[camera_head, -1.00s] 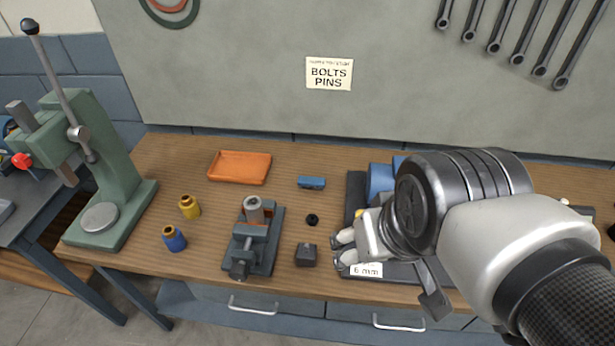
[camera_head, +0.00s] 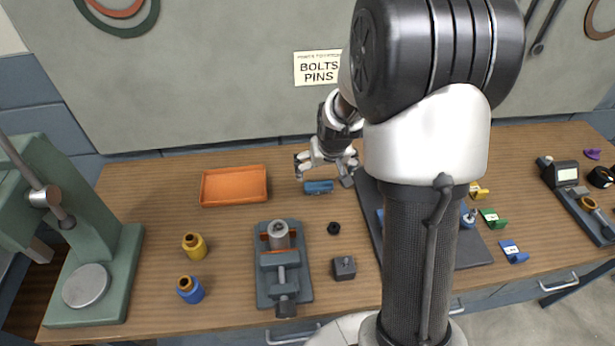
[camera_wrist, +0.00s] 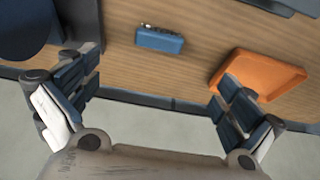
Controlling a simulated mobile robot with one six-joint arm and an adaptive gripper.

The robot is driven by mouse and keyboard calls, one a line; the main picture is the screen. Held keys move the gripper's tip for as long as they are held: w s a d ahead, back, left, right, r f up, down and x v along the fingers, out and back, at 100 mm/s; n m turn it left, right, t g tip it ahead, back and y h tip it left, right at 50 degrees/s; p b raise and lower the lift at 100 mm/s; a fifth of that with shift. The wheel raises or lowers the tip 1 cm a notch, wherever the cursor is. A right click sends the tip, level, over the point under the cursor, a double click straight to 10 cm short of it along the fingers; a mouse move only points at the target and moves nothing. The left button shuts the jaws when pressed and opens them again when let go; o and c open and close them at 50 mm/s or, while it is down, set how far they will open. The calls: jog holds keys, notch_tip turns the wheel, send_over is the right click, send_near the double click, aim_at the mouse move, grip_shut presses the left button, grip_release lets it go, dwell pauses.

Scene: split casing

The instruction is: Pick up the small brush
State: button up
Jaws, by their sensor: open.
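The small blue, block-shaped item that looks like the small brush (camera_head: 318,187) lies on the wooden bench, right of the orange tray and below the sign. My gripper (camera_head: 324,172) is open and empty, at the back of the bench close to the brush. In the wrist view the two fingers (camera_wrist: 155,85) are spread wide, and the brush lies beyond their tips, sideways between them, not touching either.
An orange tray (camera_head: 234,187) lies left of the brush. A vise (camera_head: 283,290), a black ring (camera_head: 334,228), a dark block (camera_head: 343,267) and a dark mat (camera_head: 368,215) lie nearer the front and right. The wall stands close behind my gripper.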

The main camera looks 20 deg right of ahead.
jog(key=b, duration=0.3)
send_over(319, 185)
jog(key=s, duration=0.3)
jog(key=f, duration=0.6)
jog(key=a+f, duration=0.1)
jog(key=f, duration=0.2)
jog(key=shift+f, duration=0.2)
jog(key=x, duration=0.2)
jog(key=b+x, duration=0.1)
jog(key=x, duration=0.2)
jog(key=shift+w+d+f, duration=0.2)
jog(key=shift+w, duration=0.15)
jog(key=shift+c, duration=0.2)
jog(key=c, duration=1)
jog(key=shift+r, duration=0.15)
jog(key=shift+c, duration=0.2)
notch_tip(319, 185, up, 20)
jog(key=p, duration=0.5)
